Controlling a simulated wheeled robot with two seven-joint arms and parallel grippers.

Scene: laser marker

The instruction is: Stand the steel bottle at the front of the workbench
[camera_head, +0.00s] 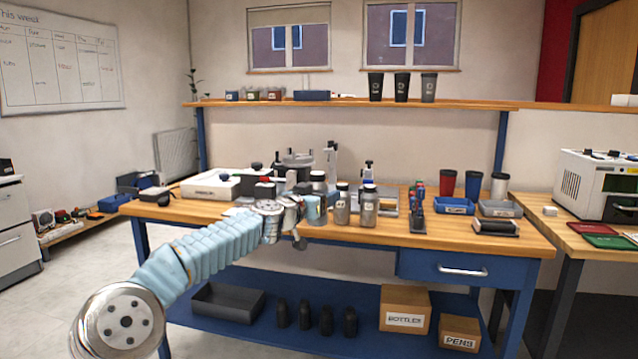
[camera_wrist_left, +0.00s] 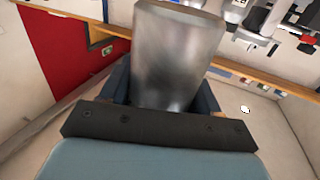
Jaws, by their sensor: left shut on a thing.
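My left gripper (camera_head: 312,207) is at the front of the workbench (camera_head: 420,238), left of the middle. It is shut on a steel bottle (camera_wrist_left: 178,50), which fills the upper middle of the left wrist view between the dark blue fingers. In the head view the held bottle seems to be the dark-capped one (camera_head: 319,186) at the gripper, its lower part hidden by the fingers. I cannot tell whether its base touches the bench. My right gripper is not in view.
Two more steel bottles (camera_head: 369,208) (camera_head: 342,210) stand just right of the gripper. Machines and a white box (camera_head: 210,187) stand behind and to the left. Tumblers (camera_head: 447,183) and blue trays (camera_head: 454,206) are on the right.

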